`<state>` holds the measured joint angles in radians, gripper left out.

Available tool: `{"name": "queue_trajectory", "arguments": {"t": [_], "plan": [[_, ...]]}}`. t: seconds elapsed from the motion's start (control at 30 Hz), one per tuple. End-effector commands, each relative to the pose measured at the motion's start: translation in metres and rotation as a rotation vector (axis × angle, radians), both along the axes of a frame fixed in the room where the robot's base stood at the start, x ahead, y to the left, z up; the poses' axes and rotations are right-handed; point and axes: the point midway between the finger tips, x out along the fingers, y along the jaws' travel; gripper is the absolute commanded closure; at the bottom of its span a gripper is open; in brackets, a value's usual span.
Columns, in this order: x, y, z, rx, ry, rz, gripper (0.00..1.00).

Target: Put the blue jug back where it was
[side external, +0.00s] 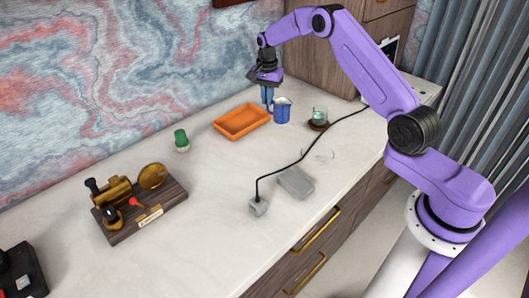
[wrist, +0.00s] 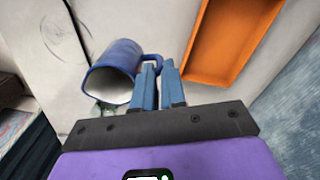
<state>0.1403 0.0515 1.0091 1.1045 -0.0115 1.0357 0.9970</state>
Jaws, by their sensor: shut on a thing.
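The blue jug (side external: 282,110) stands at the back of the desk, just right of the orange tray, in the side view. In the wrist view the jug (wrist: 117,68) is left of the fingers, with its pale inside showing and its handle toward them. My gripper (side external: 268,102) points down beside the jug, on its tray side. In the wrist view my gripper (wrist: 158,68) has its blue fingers at the jug's handle and is shut on it. Whether the jug's base touches the desk is hard to tell.
The orange tray (side external: 242,134) lies close to the left of the jug. A glass on a dark coaster (side external: 318,125) stands to the right, with a black cable near it. A green-topped item (side external: 181,140), a grey box (side external: 296,182) and a brass device (side external: 135,195) are farther off.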

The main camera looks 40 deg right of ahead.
Motion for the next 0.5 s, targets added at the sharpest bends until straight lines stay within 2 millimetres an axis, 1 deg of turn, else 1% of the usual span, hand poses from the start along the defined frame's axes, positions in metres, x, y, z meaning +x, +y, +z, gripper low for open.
{"name": "queue_trajectory", "arguments": {"t": [0.03, 0.27, 0.5], "plan": [[-0.006, 0.006, 0.006, -0.001, -0.001, -0.022, 1.0], [-0.04, 0.032, 0.022, 0.0, -0.003, -0.133, 1.0], [-0.084, 0.057, 0.036, -0.002, -0.004, -0.249, 1.0]]}}
